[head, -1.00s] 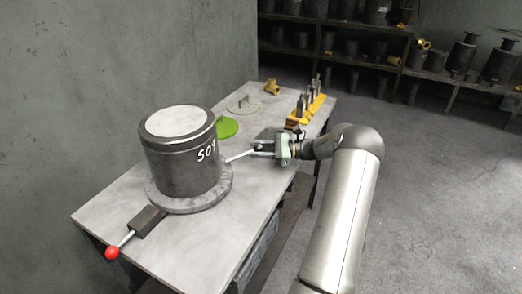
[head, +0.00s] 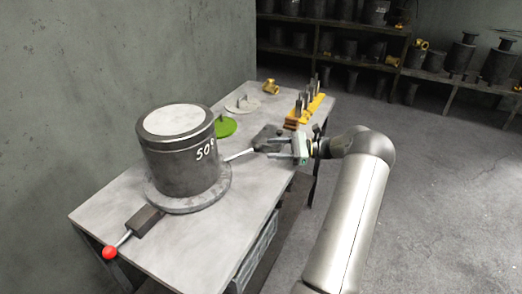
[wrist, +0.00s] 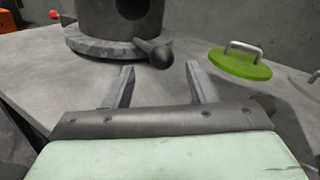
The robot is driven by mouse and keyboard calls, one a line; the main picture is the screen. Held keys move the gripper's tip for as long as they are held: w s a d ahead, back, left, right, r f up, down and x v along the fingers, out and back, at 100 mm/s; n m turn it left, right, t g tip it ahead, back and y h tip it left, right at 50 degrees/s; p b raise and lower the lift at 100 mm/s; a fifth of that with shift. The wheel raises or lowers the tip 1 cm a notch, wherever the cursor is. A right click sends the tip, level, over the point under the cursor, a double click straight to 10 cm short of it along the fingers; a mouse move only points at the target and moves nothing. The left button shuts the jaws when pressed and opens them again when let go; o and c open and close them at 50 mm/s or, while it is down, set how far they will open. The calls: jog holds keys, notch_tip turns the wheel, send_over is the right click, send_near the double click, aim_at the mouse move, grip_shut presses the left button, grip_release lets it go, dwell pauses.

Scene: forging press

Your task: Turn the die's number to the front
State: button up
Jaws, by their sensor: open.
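The die (head: 178,160) is a dark upright cylinder with a pale round top, on a round base plate (head: 216,198) on the table. Its white number (head: 206,149), beginning "50", is on the right-hand side of the die in the head view; the last digit is hard to read. A bar (head: 240,155) sticks out from the die towards my gripper (head: 268,147). In the wrist view a dark rounded bar end (wrist: 155,52) lies ahead of my open gripper (wrist: 158,70). The fingers are empty, with a gap to the bar end.
A lever with a red knob (head: 109,252) juts out at the table's front left. A green lid (head: 225,127), a grey lid (head: 243,104), a yellow fitting (head: 271,87) and a yellow rack (head: 304,111) stand farther back. A wall (head: 120,60) runs along the left.

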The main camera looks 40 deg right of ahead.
jog(key=b+v, duration=0.1)
jog(key=v, duration=1)
